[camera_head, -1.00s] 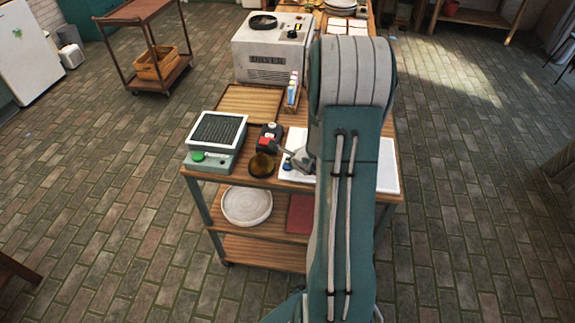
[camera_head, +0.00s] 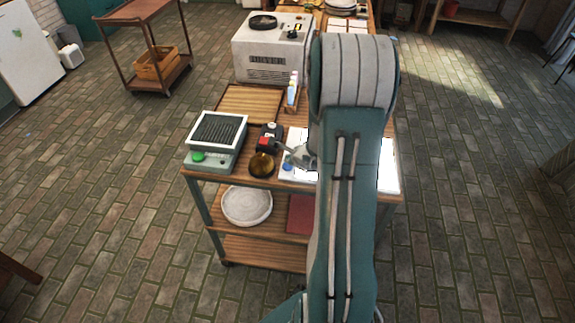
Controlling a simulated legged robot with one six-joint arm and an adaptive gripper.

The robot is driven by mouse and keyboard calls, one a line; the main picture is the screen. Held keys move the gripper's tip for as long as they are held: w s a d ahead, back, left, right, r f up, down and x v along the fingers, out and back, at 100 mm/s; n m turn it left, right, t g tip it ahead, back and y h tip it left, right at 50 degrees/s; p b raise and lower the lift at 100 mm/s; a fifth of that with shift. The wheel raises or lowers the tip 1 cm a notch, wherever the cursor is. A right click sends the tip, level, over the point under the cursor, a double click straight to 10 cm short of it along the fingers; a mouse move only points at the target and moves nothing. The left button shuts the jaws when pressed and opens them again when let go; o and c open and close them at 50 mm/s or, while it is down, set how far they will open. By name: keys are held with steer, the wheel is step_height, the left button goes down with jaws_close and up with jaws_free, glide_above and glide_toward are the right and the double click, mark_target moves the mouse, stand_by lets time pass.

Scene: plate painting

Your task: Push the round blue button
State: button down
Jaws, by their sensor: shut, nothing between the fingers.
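The round blue button (camera_head: 287,167) sits at the front left corner of a white panel (camera_head: 387,178) on the cart top. The panel glows bright white, and my arm hides its middle. My grey gripper (camera_head: 290,153) is shut and empty. It shows just behind and above the button in the picture, and the button's top is in clear view. My gripper appears apart from the button, but the exact gap is too small to tell.
Left of the button stand an amber round dish (camera_head: 262,165), a black device with a red part (camera_head: 269,139), and a green-grey box with a green button (camera_head: 213,143). Small bottles (camera_head: 292,91) and a white machine (camera_head: 270,50) stand behind. The wooden board (camera_head: 250,103) is bare.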

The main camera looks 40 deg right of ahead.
mark_target(287, 167)
steer(key=shift+r, duration=0.15)
steer(key=shift+r, duration=3)
steer(key=s+a+r+n+y, duration=0.1)
steer(key=a+r+n+y, duration=0.1)
steer(key=a+r+n, duration=0.4)
steer(key=s+a+r+n+g+y, duration=0.1)
steer(key=a+r+n, duration=0.25)
steer(key=a, duration=0.55)
steer(key=s+a+r+n+y, duration=0.1)
steer(key=a+r+n+y, duration=0.1)
steer(key=a+r+n, duration=0.4)
steer(key=s+a+r+n+g+h, duration=0.1)
steer(key=s+a+n+h, duration=0.1)
steer(key=s+n, duration=0.4)
steer(key=s+a+r+n+g+h, duration=0.1)
steer(key=s+a+n, duration=0.3)
steer(key=s+n, duration=0.3)
steer(key=s, duration=0.3)
steer(key=shift+s+a+r+g+h, duration=0.15)
steer(key=shift+a+r+g+h, duration=0.15)
steer(key=shift+r+h, duration=0.1)
